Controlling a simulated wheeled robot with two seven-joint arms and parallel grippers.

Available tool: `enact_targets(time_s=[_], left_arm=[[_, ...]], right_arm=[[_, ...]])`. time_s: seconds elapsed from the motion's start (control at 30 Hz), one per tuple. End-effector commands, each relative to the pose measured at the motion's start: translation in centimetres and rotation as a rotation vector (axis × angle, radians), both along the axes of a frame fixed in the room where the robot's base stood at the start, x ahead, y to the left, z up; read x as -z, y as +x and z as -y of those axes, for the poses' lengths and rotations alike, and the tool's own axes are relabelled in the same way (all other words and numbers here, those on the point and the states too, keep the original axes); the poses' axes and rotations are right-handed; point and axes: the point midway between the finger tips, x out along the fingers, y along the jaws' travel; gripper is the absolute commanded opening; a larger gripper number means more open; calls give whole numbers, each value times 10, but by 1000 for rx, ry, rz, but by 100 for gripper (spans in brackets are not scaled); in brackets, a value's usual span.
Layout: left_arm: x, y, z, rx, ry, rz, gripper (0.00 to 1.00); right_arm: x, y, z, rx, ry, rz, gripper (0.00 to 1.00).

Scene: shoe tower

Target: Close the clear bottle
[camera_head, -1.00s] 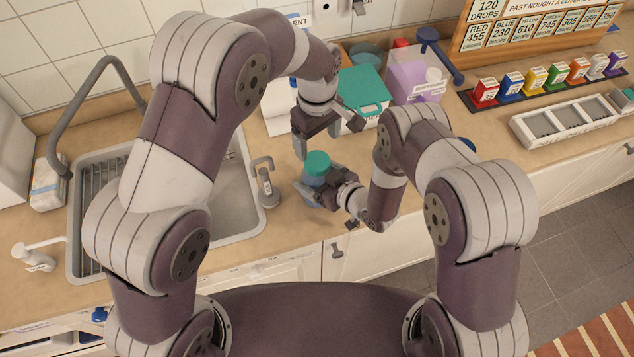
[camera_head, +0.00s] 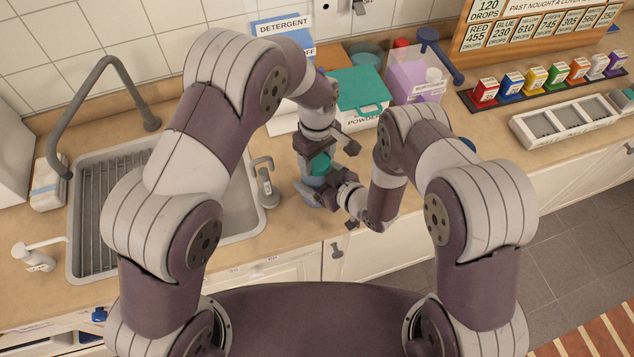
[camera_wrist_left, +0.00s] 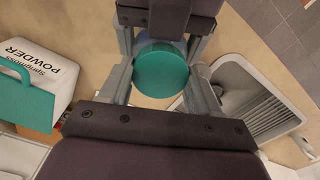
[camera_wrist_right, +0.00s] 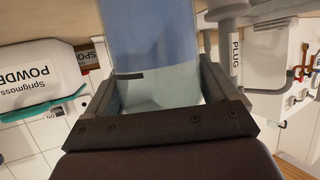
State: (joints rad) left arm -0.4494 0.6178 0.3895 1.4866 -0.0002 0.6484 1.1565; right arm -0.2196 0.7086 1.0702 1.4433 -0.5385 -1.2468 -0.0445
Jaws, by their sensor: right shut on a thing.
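The clear bluish bottle (camera_head: 311,193) stands upright on the counter right of the sink; its body fills the middle of the right wrist view (camera_wrist_right: 155,50). My right gripper (camera_head: 328,196) is shut on the bottle's body from the side. A teal round cap (camera_head: 320,165) is at the bottle's top; the left wrist view shows it from above (camera_wrist_left: 162,70). How tightly it sits is hidden. My left gripper (camera_head: 319,160) points down over the cap, open, with one finger on each side and small gaps between fingers and cap.
Behind the grippers stand a white powder box with teal lid (camera_head: 362,90), a detergent box (camera_head: 284,28) and a purple container (camera_head: 415,75). Counter's front edge is close.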

Motion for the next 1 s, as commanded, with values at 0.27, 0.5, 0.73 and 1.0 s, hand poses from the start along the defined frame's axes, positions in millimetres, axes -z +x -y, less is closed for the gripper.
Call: enact_targets(time_s=[0.27, 0.5, 0.73, 1.0], left_arm=[[0, 0, 0, 314, -1, 1, 25], [0, 0, 0, 570, -1, 0, 25], [0, 0, 0, 567, -1, 0, 75], [0, 0, 0, 565, -1, 0, 87]], right_arm=[[-1, 0, 0, -1, 1, 2, 2], [-1, 0, 0, -1, 1, 2, 2], [-1, 0, 0, -1, 1, 2, 2], [-1, 0, 0, 0, 1, 2, 2]])
